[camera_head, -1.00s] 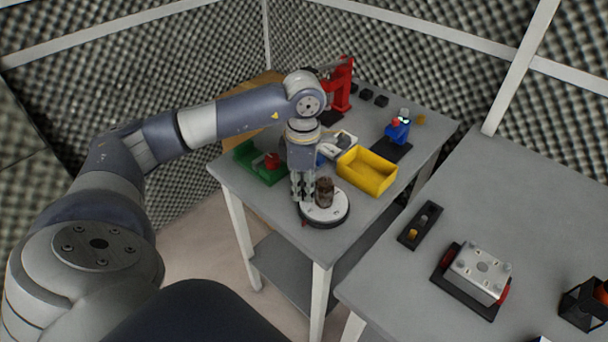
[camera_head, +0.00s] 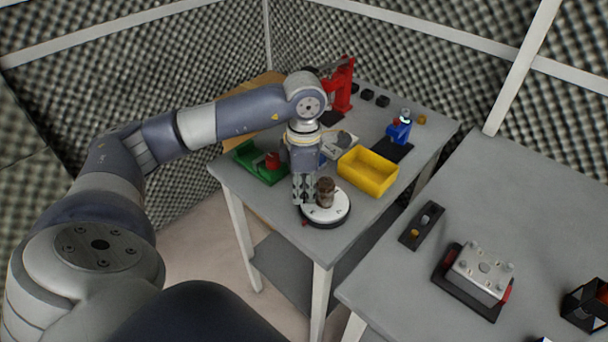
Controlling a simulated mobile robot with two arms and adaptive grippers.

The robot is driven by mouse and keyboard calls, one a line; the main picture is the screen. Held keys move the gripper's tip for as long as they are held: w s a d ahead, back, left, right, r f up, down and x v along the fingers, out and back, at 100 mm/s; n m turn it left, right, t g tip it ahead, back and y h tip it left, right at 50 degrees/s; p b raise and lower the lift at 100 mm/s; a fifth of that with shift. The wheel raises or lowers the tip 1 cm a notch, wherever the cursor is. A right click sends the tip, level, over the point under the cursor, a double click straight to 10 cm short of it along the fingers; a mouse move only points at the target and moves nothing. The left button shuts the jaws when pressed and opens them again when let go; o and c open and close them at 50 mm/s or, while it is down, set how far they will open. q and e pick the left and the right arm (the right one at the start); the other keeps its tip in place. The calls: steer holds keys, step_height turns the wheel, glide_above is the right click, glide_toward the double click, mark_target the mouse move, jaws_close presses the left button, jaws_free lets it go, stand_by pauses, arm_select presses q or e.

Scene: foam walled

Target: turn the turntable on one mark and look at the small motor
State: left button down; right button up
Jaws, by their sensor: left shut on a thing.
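The turntable (camera_head: 328,215) is a round white disc with a dark rim, near the front corner of the back table. The small motor (camera_head: 326,191), a brownish upright cylinder, stands on the disc. My left gripper (camera_head: 305,202) points down at the left edge of the turntable, left of the motor. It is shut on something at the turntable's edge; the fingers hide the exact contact. My right gripper does not show.
A yellow bin (camera_head: 368,173) stands just behind and right of the turntable. A green tray (camera_head: 258,164), a red press (camera_head: 341,85) and a blue device (camera_head: 399,130) are farther back. The right table (camera_head: 480,190) holds a metal block (camera_head: 481,270).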

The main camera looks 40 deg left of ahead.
arm_select(q)
steer(key=c, duration=1.5)
jaws_free()
steer(key=shift+r, duration=0.1)
steer(key=shift+c, duration=0.2)
step_height(320, 180, up, 12)
